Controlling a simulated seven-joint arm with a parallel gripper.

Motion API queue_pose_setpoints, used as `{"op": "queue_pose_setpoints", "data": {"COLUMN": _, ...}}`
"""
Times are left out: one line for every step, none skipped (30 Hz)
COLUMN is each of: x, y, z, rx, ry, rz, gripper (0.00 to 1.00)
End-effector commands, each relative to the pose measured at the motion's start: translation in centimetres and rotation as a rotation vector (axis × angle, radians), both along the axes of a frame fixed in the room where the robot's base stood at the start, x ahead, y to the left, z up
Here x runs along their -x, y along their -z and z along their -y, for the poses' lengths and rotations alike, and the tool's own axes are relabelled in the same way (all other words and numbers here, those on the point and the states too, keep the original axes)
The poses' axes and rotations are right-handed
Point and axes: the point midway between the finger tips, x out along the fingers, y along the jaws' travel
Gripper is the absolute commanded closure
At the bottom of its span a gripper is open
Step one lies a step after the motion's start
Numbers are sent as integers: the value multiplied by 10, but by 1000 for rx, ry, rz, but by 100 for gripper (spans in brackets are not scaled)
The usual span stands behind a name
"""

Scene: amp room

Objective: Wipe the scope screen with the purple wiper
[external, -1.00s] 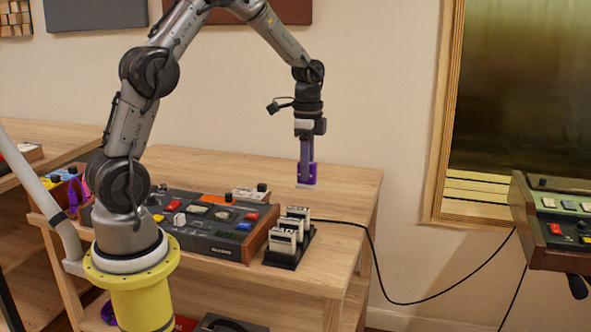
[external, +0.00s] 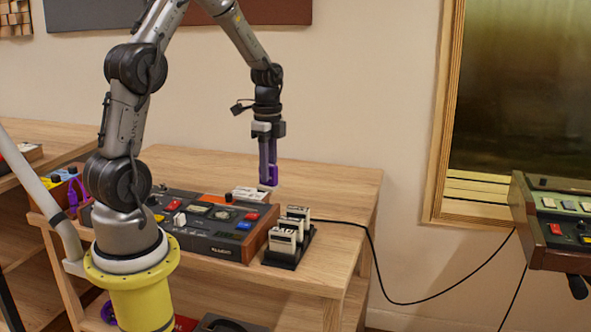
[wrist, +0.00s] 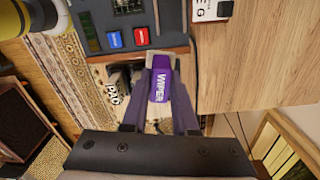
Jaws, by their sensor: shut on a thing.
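The purple wiper (external: 268,172), lettered WIPER, hangs upright between the fingers of my gripper (external: 268,158). My gripper is shut on it. In the wrist view the wiper (wrist: 160,84) sits between the two dark fingers. It is held above the table, clear of the surface, behind the right part of the dark console (external: 212,236). The console has several colored buttons and a round dark dial. A small screen-like panel (wrist: 128,6) shows at the top of the wrist view; I cannot tell if it is the scope screen.
A black rack (external: 290,253) with white cartridges stands right of the console, near the table's front edge. A small white box with a black knob (external: 250,193) sits behind the console. A black cable runs off the table to the right. The table's back right (external: 335,190) is clear.

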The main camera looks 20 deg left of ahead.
Motion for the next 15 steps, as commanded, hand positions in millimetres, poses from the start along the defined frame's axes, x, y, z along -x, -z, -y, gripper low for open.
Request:
{"op": "queue_pose_setpoints", "data": {"x": 4, "y": -2, "z": -22, "rx": 0, "ry": -22, "rz": 0, "gripper": 100}}
{"op": "queue_pose_setpoints", "data": {"x": 6, "y": -2, "z": -33, "rx": 0, "ry": -32, "rz": -2, "gripper": 100}}
{"op": "queue_pose_setpoints", "data": {"x": 9, "y": -3, "z": -47, "rx": 0, "ry": -48, "rz": -1, "gripper": 100}}
{"op": "queue_pose_setpoints", "data": {"x": 12, "y": -4, "z": -57, "rx": 0, "ry": -65, "rz": -1, "gripper": 100}}
{"op": "queue_pose_setpoints", "data": {"x": 14, "y": -4, "z": -66, "rx": 0, "ry": -80, "rz": -1, "gripper": 100}}
{"op": "queue_pose_setpoints", "data": {"x": 16, "y": -6, "z": -76, "rx": 1, "ry": -106, "rz": -1, "gripper": 100}}
{"op": "queue_pose_setpoints", "data": {"x": 18, "y": -7, "z": -82, "rx": 1, "ry": -123, "rz": -1, "gripper": 100}}
{"op": "queue_pose_setpoints", "data": {"x": 19, "y": -7, "z": -88, "rx": 1, "ry": -139, "rz": -1, "gripper": 100}}
{"op": "queue_pose_setpoints", "data": {"x": 20, "y": -9, "z": -94, "rx": 1, "ry": -157, "rz": 1, "gripper": 100}}
{"op": "queue_pose_setpoints", "data": {"x": 20, "y": -10, "z": -98, "rx": 1, "ry": -168, "rz": 4, "gripper": 100}}
{"op": "queue_pose_setpoints", "data": {"x": 20, "y": -10, "z": -101, "rx": 2, "ry": -176, "rz": 5, "gripper": 100}}
{"op": "queue_pose_setpoints", "data": {"x": 19, "y": -11, "z": -104, "rx": 2, "ry": -185, "rz": 7, "gripper": 100}}
{"op": "queue_pose_setpoints", "data": {"x": 19, "y": -11, "z": -105, "rx": 2, "ry": -190, "rz": 8, "gripper": 100}}
{"op": "queue_pose_setpoints", "data": {"x": 19, "y": -11, "z": -106, "rx": 2, "ry": -193, "rz": 9, "gripper": 100}}
{"op": "queue_pose_setpoints", "data": {"x": 19, "y": -10, "z": -107, "rx": 2, "ry": -196, "rz": 8, "gripper": 100}}
